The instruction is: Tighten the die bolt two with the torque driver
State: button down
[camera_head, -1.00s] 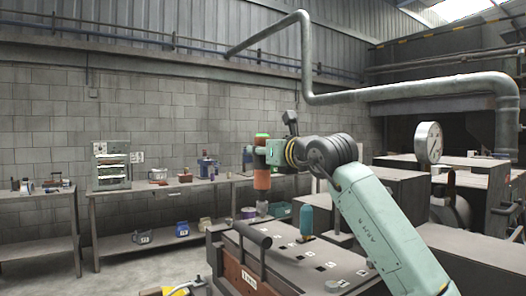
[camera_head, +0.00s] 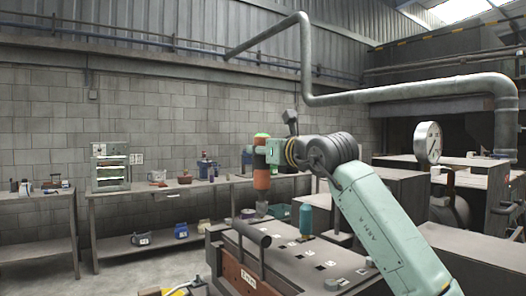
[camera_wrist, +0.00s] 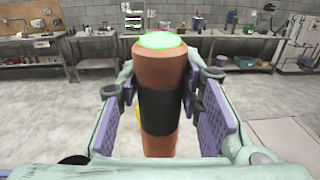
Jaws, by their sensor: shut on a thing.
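The torque driver (camera_head: 262,178) is an orange-brown tool with a black band and a green top. My gripper (camera_head: 262,157) is shut on it and holds it roughly upright, with its narrow grey end downward near the left rear edge of the die block (camera_head: 330,262). In the wrist view, the driver (camera_wrist: 160,105) stands between the two purple-padded fingers. The die block's top carries several small pale marks and dark spots. I cannot tell which is die bolt two. Whether the driver's tip touches anything is unclear.
A teal bottle-like object (camera_head: 306,220) stands on the die block, right of the driver. A dark bar handle (camera_head: 250,233) rises at the block's left edge. A dial gauge (camera_head: 427,142) is at right. A workbench (camera_head: 140,190) with tools lines the back wall.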

jog(key=shift+f+b, duration=0.7)
dwell(1.1)
jog(key=shift+f+b, duration=0.25)
jog(key=shift+b, duration=0.6)
dwell(1.2)
